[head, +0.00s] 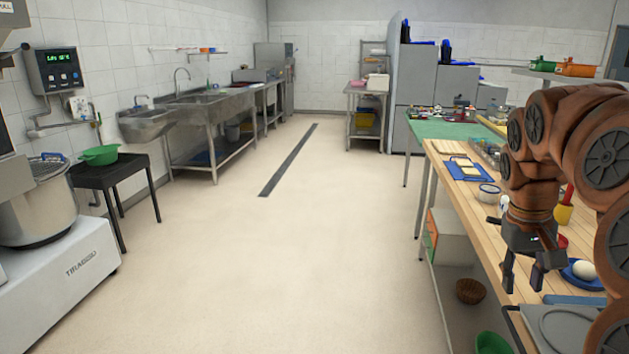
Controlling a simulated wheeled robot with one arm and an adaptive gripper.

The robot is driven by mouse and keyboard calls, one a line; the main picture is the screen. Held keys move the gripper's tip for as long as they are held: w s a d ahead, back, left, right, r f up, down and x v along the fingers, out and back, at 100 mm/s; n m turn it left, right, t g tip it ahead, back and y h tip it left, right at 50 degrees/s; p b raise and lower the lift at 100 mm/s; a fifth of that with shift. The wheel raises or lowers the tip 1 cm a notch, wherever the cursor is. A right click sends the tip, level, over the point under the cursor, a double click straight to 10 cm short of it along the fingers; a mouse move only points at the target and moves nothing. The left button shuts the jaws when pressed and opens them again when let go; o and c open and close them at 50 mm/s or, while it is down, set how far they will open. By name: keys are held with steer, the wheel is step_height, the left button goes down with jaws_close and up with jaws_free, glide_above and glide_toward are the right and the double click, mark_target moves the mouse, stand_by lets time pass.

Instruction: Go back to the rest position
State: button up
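My gripper (523,278) hangs at the right of the head view, pointing down over the near left edge of the wooden worktable (462,200). Its two dark fingers are spread apart with nothing visible between them. My arm arches in from the right edge and hides part of the table behind it. A blue plate (574,276) with a white round item on it lies just right of the gripper, apart from the fingers.
A blue board (455,174) and a small white tub (489,191) stand farther back on the table. A mixer (50,262) and a dark stool (105,171) with a green bowl (99,155) stand at left. The middle floor is clear.

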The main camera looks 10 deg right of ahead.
steer(key=s+a+f+n+p, duration=0.1)
steer(key=s+a+n+p, duration=0.3)
steer(key=a, duration=1.2)
steer(key=s+a+f+g+y+p, duration=0.1)
steer(key=s+a+f, duration=0.4)
steer(key=s+a, duration=0.5)
steer(key=s+y+p, duration=0.1)
steer(key=s+p, duration=0.1)
steer(key=s, duration=0.2)
steer(key=shift+p, duration=0.3)
